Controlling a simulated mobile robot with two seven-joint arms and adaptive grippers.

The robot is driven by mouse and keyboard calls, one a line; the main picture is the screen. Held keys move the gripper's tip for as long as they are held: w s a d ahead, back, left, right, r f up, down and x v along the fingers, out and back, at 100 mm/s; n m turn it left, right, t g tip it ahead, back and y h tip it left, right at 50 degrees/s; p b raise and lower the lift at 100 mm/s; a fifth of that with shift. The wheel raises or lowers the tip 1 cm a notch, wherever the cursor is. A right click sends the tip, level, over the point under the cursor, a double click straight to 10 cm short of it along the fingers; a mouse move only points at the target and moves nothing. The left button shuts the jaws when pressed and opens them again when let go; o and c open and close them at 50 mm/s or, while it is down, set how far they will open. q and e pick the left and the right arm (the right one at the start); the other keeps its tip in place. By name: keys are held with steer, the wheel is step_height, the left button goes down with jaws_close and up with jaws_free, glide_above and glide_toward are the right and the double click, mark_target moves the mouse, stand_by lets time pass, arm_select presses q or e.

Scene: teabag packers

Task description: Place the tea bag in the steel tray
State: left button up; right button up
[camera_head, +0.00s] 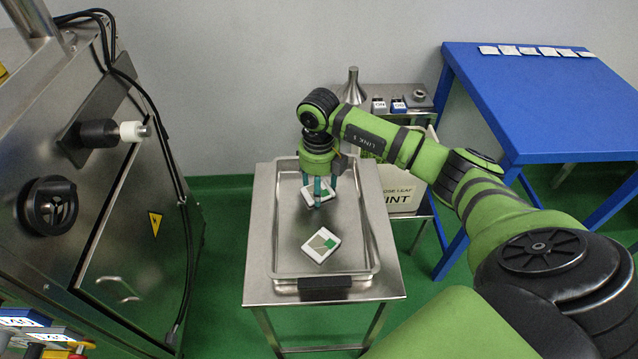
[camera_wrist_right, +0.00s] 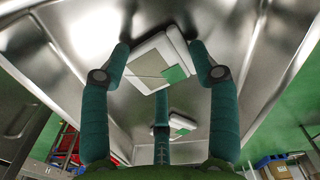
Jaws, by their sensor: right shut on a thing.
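My right gripper (camera_head: 318,200) points down inside the steel tray (camera_head: 373,240), toward its far half. It is shut on a white tea bag (camera_head: 309,192) with a green corner patch. In the right wrist view this tea bag (camera_wrist_right: 148,58) sits between the two outer dark green fingers, and the third finger is below it. I cannot tell whether the held bag touches the tray floor. A second tea bag (camera_head: 321,246) lies flat in the near half of the tray. It shows smaller in the right wrist view (camera_wrist_right: 183,122). My left gripper is not in view.
The tray rests on a small steel table (camera_head: 255,290). A steel machine (camera_head: 150,210) stands at left. A blue table (camera_head: 540,100) at right carries a row of several white packets (camera_head: 525,51). Behind the arm are a box (camera_head: 405,195) and a steel stand with a funnel (camera_head: 353,88).

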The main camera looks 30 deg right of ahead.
steer(key=shift+f, duration=0.15)
steer(key=o, duration=0.7)
step_height(320, 180, up, 12)
steer(key=shift+r, duration=0.2)
